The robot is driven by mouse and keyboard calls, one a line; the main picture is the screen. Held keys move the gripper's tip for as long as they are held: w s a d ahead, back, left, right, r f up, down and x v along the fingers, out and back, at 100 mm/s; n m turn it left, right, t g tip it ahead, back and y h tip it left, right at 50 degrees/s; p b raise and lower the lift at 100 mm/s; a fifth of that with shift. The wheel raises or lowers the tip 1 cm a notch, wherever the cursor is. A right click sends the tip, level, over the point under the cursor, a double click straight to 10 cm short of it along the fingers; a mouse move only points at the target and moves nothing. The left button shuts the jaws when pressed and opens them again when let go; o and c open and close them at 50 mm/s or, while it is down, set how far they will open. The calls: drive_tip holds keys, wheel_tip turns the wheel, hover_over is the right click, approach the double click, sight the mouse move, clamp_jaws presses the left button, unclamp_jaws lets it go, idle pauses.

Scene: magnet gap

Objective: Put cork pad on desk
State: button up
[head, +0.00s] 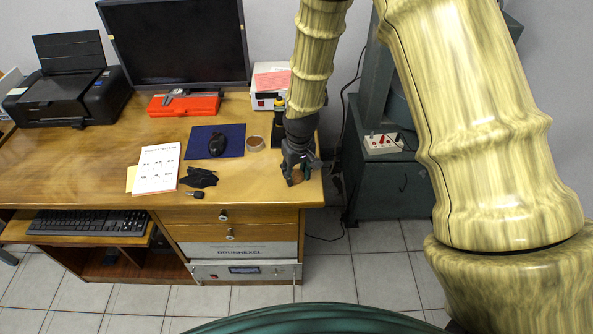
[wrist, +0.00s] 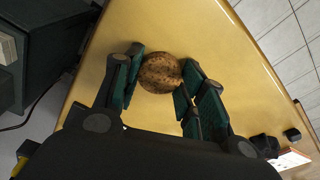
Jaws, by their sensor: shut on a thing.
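The cork pad (wrist: 160,73) is a round, speckled brown disc. In the wrist view it sits between the fingertips of my gripper (wrist: 162,68), which is shut on it. The yellow-brown desk top (wrist: 215,45) lies below the pad in the wrist view. I cannot tell whether the pad touches it.
A white box (head: 265,101) stands behind. The desk's right edge is close.

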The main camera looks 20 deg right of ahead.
sight(298, 178)
drive_tip(key=shift+f, duration=0.1)
drive_tip(key=o, duration=0.8)
drive_tip(key=shift+c, duration=0.2)
wheel_tip(298, 178, up, 12)
drive_tip(key=s+b, duration=0.1)
drive_tip(key=shift+s, duration=0.2)
idle(0.4)
